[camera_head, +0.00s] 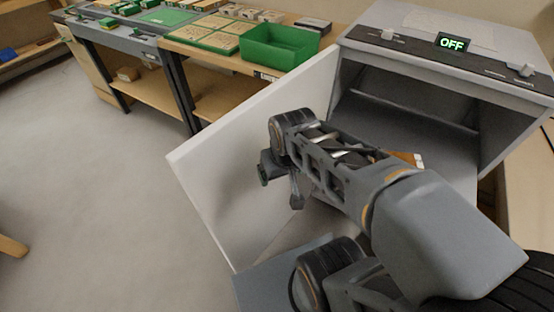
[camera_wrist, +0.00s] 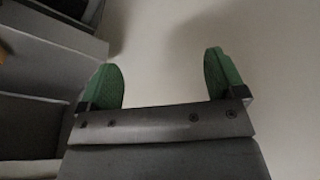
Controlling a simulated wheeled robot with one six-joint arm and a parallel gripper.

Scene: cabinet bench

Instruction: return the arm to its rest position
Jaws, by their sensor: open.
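My arm reaches forward and left from the lower right of the head view, across the front of an open cabinet (camera_head: 405,100). My gripper (camera_wrist: 165,80) shows in the wrist view with two green-padded fingers wide apart and nothing between them. A pale plain surface lies beyond the fingers. In the head view the gripper's fingers are mostly hidden behind the wrist; a dark part of the wrist end hangs in front of the white open door (camera_head: 225,165). I cannot tell whether it touches the door.
The cabinet has a top panel with knobs and a lit display (camera_head: 453,43) reading OFF. A green bin (camera_head: 280,48) stands on a wooden bench (camera_head: 185,47) behind the door, near green boards and blocks. Open floor (camera_head: 90,200) lies to the left. Grey shelf-like surfaces (camera_wrist: 45,55) fill the wrist view's left side.

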